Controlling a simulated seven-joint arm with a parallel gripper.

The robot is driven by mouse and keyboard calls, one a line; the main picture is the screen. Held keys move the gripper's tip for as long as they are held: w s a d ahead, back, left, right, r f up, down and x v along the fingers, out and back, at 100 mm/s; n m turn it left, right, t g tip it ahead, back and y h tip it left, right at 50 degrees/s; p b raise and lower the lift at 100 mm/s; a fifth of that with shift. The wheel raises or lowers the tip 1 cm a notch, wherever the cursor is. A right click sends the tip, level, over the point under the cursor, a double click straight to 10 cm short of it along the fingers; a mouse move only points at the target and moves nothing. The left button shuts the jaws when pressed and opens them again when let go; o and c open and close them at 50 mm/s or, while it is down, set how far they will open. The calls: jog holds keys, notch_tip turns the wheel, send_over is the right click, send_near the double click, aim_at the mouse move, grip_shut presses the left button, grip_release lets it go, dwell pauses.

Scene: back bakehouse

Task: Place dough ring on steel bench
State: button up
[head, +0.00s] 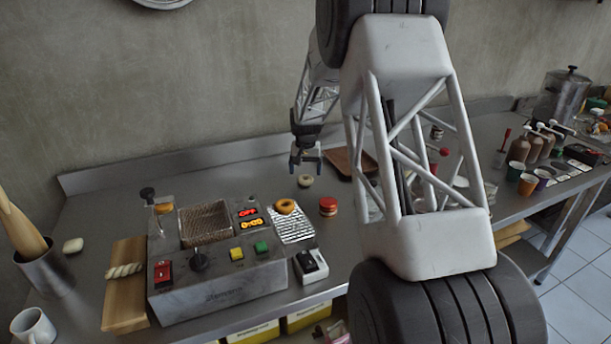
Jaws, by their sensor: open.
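A pale dough ring (305,181) appears to lie on the steel bench (105,205), just below my gripper in the picture. My gripper (306,166) is open and points down, with its fingers a little above the ring. Nothing shows between the fingers. The ring seems apart from the fingers, but the exact gap is hard to tell at this size. My own arm hides part of the bench at the right of centre.
A fryer (215,286) with a wire basket stands in front, a browned ring (286,206) on its rack. A red-lidded jar (328,206) and brown tray (343,160) are near my gripper. A wooden board (127,304) holds a twist. Cups and bottles crowd the right.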

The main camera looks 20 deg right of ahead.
aim_at(305, 177)
notch_tip(305, 177, up, 9)
dwell(0.4)
dwell(0.4)
jog(key=s+a+r+n, duration=0.1)
jog(key=s+a+r, duration=0.3)
jog(key=s, duration=0.4)
jog(key=s+a+r+n+t, duration=0.1)
jog(key=s+a+r, duration=0.3)
jog(key=s, duration=0.5)
jog(key=s+a+r, duration=0.5)
jog(key=s, duration=0.3)
jog(key=s+a+f+n, duration=0.1)
jog(key=s+a+f, duration=0.1)
jog(key=s, duration=1.2)
jog(key=s+a+f+n+t, duration=0.1)
jog(key=s+a, duration=0.3)
jog(key=s, duration=1)
jog(key=shift+s+a+f+n+t, duration=0.3)
jog(key=shift+s+a+f+n, duration=0.1)
jog(key=shift+f+n, duration=0.2)
